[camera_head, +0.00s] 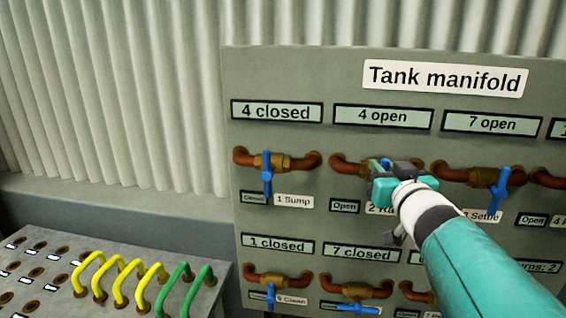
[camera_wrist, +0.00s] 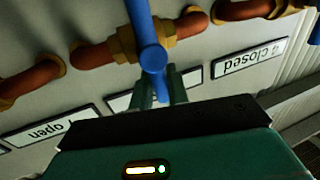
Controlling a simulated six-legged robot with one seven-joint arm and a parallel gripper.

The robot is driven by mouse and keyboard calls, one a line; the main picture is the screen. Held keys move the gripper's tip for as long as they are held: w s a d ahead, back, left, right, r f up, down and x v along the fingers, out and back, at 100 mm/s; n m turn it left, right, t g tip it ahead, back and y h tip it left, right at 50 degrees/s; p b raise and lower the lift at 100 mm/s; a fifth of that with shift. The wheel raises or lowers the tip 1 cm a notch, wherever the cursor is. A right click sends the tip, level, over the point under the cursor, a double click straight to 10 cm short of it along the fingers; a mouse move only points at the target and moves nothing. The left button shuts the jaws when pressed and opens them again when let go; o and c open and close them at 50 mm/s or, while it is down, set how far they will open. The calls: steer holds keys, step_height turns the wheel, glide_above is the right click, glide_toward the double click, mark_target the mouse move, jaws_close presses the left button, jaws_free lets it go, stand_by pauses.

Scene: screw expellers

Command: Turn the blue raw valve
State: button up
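The blue raw valve has a blue handle on a brass body between copper pipe ends. In the head view its blue handle (camera_head: 374,166) shows only in part behind my gripper (camera_head: 388,176), and its label, reading "2 Ra", is partly covered. A plate reading "Open" is to its left, and the display above reads "4 open". In the wrist view the handle (camera_wrist: 150,58) stands large in the middle, with the two fingers of my gripper (camera_wrist: 158,88) apart on either side of its lower end. I cannot tell whether they press on it.
Other blue-handled valves flank it: Sump (camera_head: 267,175) at left and Settle (camera_head: 499,190) at right. A lower row includes handles at Clean (camera_head: 270,296) and its neighbour (camera_head: 357,308). A bench (camera_head: 40,285) with yellow and green loops (camera_head: 120,280) is at lower left.

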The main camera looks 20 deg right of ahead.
jaws_close()
steer(key=shift+a, duration=0.1)
steer(key=shift+w+a+f+n+g+h, duration=0.3)
steer(key=shift+n+g, duration=0.25)
steer(key=shift+n, duration=1.2)
steer(key=shift+w+a+f+n+g+h, duration=0.1)
steer(key=shift+w+a+f+n+g, duration=0.3)
steer(key=shift+n, duration=1.3)
steer(key=shift+w+a+f+n+g+h, duration=0.15)
steer(key=shift+a+n+g, duration=0.4)
steer(key=shift+n, duration=1.2)
steer(key=shift+d, duration=0.15)
steer(key=shift+o, duration=2.4)
jaws_free()
